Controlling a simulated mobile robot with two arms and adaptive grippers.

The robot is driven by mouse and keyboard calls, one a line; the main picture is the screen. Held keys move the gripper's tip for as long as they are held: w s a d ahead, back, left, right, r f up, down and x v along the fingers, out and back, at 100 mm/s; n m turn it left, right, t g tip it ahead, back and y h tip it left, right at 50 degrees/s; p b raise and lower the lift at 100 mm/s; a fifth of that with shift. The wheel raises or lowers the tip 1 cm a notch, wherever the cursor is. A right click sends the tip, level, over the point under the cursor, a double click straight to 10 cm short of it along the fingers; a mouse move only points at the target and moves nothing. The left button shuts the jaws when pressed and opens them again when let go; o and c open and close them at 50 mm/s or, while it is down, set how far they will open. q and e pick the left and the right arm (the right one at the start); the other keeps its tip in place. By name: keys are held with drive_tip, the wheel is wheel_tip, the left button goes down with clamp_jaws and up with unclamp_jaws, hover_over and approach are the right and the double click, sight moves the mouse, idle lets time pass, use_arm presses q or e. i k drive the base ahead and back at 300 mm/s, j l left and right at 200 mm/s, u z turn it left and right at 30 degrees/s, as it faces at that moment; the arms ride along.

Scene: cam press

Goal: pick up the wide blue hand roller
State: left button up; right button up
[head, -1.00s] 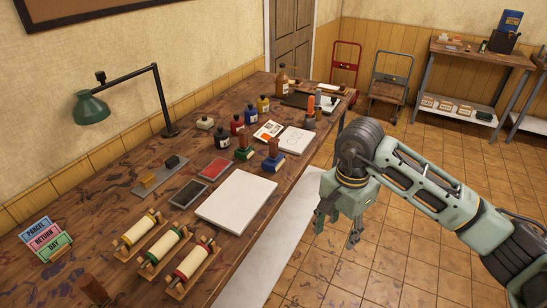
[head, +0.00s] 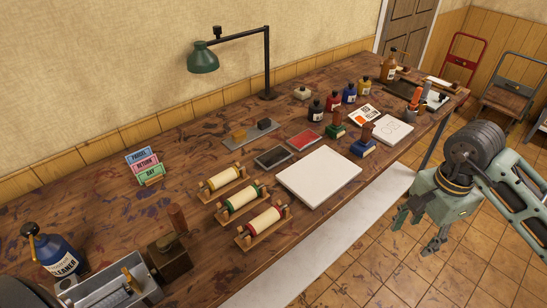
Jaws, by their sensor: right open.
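I cannot make out a wide blue hand roller in the head view. Three cream rollers lie on wooden stands on the workbench (head: 190,270): one with yellow ends (head: 222,180), one with green ends (head: 240,198) and one with red ends (head: 262,222). My right gripper (head: 420,231) is open and empty. It hangs over the floor at the right, beyond the bench's front edge and apart from the rollers. My left gripper is not in view.
A white slab (head: 320,175) lies right of the rollers, with ink pads and stamps behind it. A blue cleaner bottle (head: 53,250), a grey metal box (head: 105,285) and a dark block with a wooden handle (head: 170,258) stand at the lower left. A green lamp (head: 203,58) rises behind.

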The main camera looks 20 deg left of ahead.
sight(365, 145)
drive_tip(key=i+l+u, duration=0.2)
drive_tip(key=i+u, duration=0.25)
drive_tip(key=i+l+u, duration=0.2)
drive_tip(key=u, duration=0.25)
drive_tip(key=i+l+u, duration=0.25)
drive_tip(key=l+u, duration=0.15)
